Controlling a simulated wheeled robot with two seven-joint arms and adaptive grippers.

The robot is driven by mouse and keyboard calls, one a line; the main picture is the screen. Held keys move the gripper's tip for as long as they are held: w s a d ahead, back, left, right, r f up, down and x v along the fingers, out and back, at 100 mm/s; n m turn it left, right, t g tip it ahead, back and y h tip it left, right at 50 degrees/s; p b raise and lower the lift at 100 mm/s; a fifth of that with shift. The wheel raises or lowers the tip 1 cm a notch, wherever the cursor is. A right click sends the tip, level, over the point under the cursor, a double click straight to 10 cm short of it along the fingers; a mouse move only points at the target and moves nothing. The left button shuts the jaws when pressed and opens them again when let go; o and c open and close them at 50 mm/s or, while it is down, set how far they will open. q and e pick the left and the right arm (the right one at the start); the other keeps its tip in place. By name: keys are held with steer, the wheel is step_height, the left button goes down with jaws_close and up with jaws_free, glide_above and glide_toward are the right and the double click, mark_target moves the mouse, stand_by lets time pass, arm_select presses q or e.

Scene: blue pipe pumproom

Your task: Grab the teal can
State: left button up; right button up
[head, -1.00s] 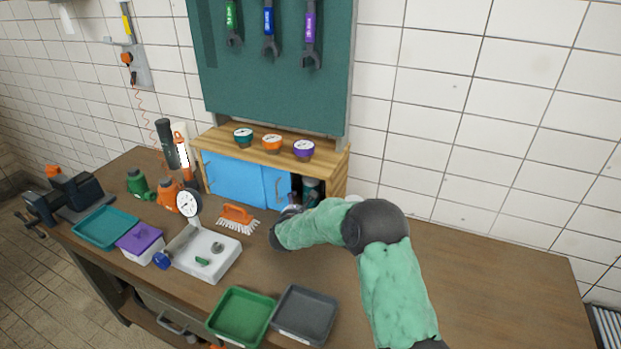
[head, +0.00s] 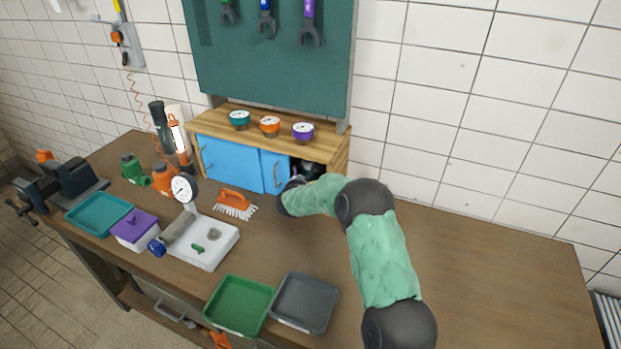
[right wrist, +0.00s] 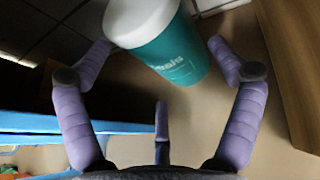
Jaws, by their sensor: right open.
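The teal can (right wrist: 172,55) with a white lid stands inside the wooden cabinet, seen in the right wrist view. My right gripper (right wrist: 163,62) is open, with its purple fingers spread on both sides of the can and a third finger below it. I cannot tell whether any finger touches the can. In the head view my right arm reaches into the open right part of the cabinet (head: 338,152), and the arm hides the can and most of the gripper. My left gripper is not in view.
Blue doors (head: 230,162) cover the cabinet's left part. Three gauges stand on its top, including a purple one (head: 303,131). An orange brush (head: 235,202), a white scale (head: 203,243), a green tray (head: 240,305) and a grey tray (head: 304,302) lie on the bench. The bench's right side is clear.

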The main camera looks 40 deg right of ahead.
steer(key=shift+f+b+x, duration=0.2)
steer(key=shift+b+x, duration=0.1)
steer(key=shift+x, duration=1.55)
steer(key=c, duration=1.1)
steer(key=shift+r, duration=0.1)
steer(key=shift+r, duration=0.1)
